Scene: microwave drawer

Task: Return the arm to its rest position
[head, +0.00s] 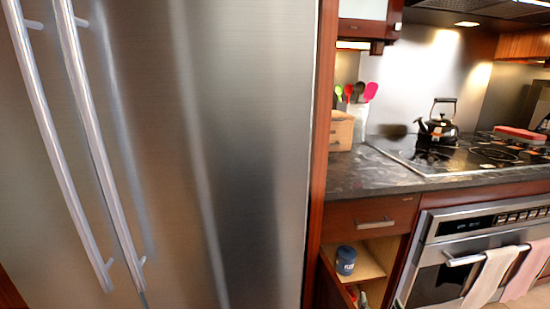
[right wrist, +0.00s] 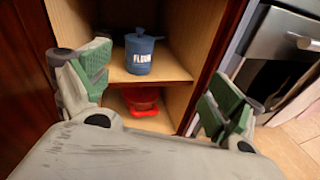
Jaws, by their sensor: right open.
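My right gripper (right wrist: 155,92) is open in the right wrist view, its green-padded fingers spread wide and nothing between them. It faces an open wooden cabinet (right wrist: 182,100). A blue lidded canister marked FLOUR (right wrist: 139,54) stands upright on the cabinet's shelf, beyond the fingers and apart from them. It also shows in the head view (head: 346,260). A red bowl-like item (right wrist: 141,101) sits below the shelf, partly hidden by my gripper. In the head view, only small unclear shapes show at the bottom edge near the cabinet. My left gripper is not in view.
A large steel refrigerator (head: 235,130) fills the left of the head view. A drawer (head: 368,215) sits above the open cabinet. An oven (head: 470,255) with hanging towels is at right. A kettle (head: 437,122) stands on the cooktop. Floor (right wrist: 290,145) is clear at lower right.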

